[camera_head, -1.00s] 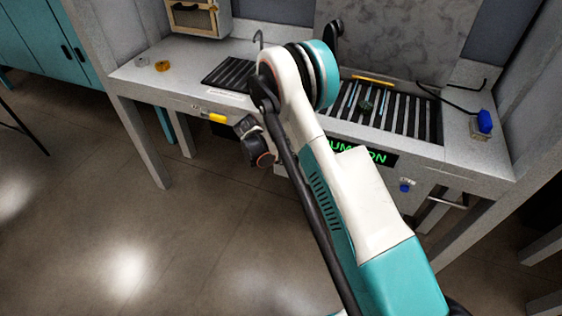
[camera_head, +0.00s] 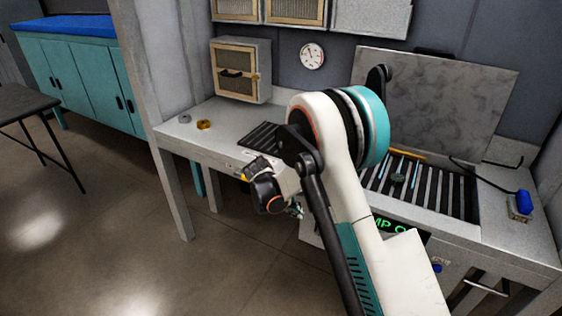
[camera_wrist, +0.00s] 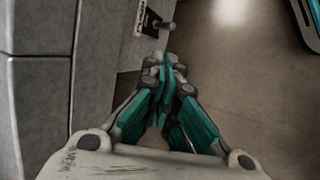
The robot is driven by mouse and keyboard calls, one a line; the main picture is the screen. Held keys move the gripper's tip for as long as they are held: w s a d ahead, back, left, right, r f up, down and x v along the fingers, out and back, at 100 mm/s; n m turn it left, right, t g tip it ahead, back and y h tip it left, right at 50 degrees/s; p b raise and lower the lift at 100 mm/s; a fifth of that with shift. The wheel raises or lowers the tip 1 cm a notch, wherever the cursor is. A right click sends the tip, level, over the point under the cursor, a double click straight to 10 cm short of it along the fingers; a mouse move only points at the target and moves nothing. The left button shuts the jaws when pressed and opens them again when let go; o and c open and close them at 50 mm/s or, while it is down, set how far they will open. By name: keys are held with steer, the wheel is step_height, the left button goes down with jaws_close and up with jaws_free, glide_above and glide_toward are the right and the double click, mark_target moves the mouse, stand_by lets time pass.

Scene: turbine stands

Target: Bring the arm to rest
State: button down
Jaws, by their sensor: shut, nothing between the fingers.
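My arm is folded, with its elbow high in front of the bench in the head view. Its wrist hangs down at the bench's front edge. My gripper (camera_wrist: 165,68) shows in the wrist view with its teal fingers together and nothing between them. It points down along a grey panelled surface toward the brown floor. In the head view the gripper is mostly hidden behind the wrist, and only a small bit shows near the bench front.
The grey bench (camera_head: 218,117) has slatted grates, a blue-handled item (camera_head: 523,202) at right and two small rings (camera_head: 204,124) at left. A cabinet box (camera_head: 241,70) stands at the back. A teal cabinet (camera_head: 85,75) and dark table (camera_head: 28,100) are at left. Open floor lies front left.

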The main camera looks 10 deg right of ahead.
steer(key=s+d+r+m+t+y, duration=0.1)
steer(key=s+d+r+m, duration=0.1)
steer(key=s+r, duration=0.65)
steer(key=s+d+r+m+t+y, duration=0.1)
steer(key=s+d+r+m+y, duration=0.15)
steer(key=r, duration=1.05)
steer(key=s+d+r+m+t+y, duration=0.1)
steer(key=s+r+m, duration=0.1)
steer(key=s, duration=0.9)
steer(key=s+d+r+m+t+y, duration=0.1)
steer(key=s+r+m+t, duration=0.1)
steer(key=s, duration=0.9)
steer(key=shift+s+d+r+m+t, duration=0.15)
steer(key=shift+s+r+m+t, duration=0.2)
steer(key=shift+r+m, duration=0.4)
